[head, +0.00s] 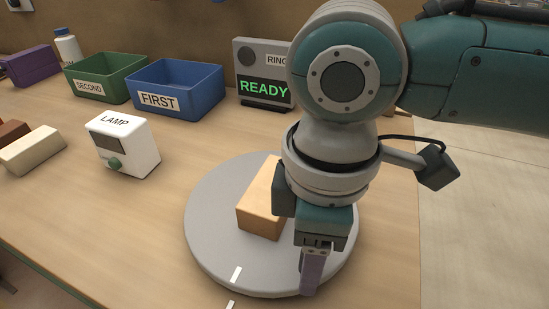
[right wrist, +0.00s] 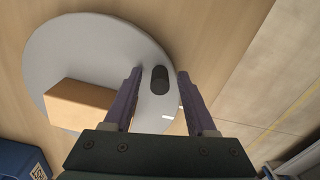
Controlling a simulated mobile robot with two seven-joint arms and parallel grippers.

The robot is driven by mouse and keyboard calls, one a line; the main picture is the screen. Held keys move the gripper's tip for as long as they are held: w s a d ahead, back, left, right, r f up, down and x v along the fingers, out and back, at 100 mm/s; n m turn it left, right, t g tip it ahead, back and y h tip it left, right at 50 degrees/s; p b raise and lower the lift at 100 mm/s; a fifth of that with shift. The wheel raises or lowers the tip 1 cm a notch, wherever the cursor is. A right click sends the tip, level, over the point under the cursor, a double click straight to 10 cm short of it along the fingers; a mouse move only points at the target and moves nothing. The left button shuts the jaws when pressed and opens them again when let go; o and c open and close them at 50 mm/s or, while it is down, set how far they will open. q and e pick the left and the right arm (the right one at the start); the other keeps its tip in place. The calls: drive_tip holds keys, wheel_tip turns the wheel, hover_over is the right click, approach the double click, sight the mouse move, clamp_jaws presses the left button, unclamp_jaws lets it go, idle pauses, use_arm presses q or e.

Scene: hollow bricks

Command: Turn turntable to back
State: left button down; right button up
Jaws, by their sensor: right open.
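The turntable is a round light grey disc (head: 205,215) on the table, also in the right wrist view (right wrist: 70,45). An orange-tan brick (head: 258,210) lies on it, left of my right gripper; the brick also shows in the right wrist view (right wrist: 80,105). My right gripper (head: 311,275) points down over the disc's right front part. In the right wrist view its open fingers (right wrist: 159,73) stand either side of a short dark peg (right wrist: 159,80) near the disc's rim. The peg is hidden in the head view. My left gripper is not in view.
A white strip (head: 236,274) on the disc's front lies near another on the table (head: 230,304). A white LAMP box (head: 135,150) stands left. Behind are a blue FIRST bin (head: 200,95), a green SECOND bin (head: 100,70) and a READY display (head: 249,58).

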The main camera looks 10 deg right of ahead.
drive_tip(key=shift+c, duration=0.3)
clamp_jaws()
idle(1.1)
